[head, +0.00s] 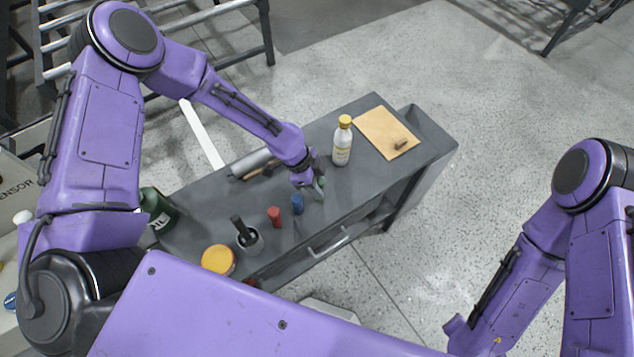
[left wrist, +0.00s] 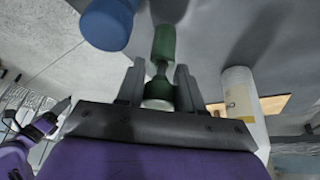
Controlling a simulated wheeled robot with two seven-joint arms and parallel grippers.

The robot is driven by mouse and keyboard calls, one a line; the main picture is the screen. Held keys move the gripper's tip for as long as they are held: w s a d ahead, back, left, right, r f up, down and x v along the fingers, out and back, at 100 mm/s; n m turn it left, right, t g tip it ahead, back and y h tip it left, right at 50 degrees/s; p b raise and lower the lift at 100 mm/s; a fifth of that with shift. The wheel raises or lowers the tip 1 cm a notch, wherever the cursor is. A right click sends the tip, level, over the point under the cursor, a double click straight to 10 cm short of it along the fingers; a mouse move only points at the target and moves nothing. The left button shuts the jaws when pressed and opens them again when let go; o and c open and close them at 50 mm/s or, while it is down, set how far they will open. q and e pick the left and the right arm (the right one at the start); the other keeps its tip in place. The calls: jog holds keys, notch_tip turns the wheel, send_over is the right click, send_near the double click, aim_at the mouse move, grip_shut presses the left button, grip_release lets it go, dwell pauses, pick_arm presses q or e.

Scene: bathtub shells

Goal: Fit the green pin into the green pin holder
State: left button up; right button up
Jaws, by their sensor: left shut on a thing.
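My left gripper (head: 318,187) is low over the dark grey bench, just right of the blue cylinder (head: 297,203). In the left wrist view its fingers (left wrist: 160,80) are shut on a green piece, the green pin (left wrist: 164,45). The pin has a thick green end past the fingertips, a narrow neck and a wider part between the fingers. I cannot make out a separate green pin holder; the gripper or the pin may hide it. The blue cylinder shows at the top left of the wrist view (left wrist: 108,22). My right gripper seems to show at the wrist view's left edge (left wrist: 48,122), too small to read.
A red cylinder (head: 274,216), a cup (head: 249,241) with a black object and a yellow-lidded jar (head: 218,260) stand left of the gripper. A white bottle (head: 342,141) stands beyond it, close by. A tan board (head: 384,132) lies at the bench's far end.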

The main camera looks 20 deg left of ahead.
pick_arm(q)
jog(key=shift+f+b, duration=0.75)
jog(key=shift+f, duration=0.3)
jog(key=o, duration=1.1)
jog(key=shift+r, duration=0.15)
jog(key=b+v, duration=0.1)
jog(key=v, duration=0.9)
jog(key=shift+r, duration=0.2)
jog(key=shift+a, duration=0.15)
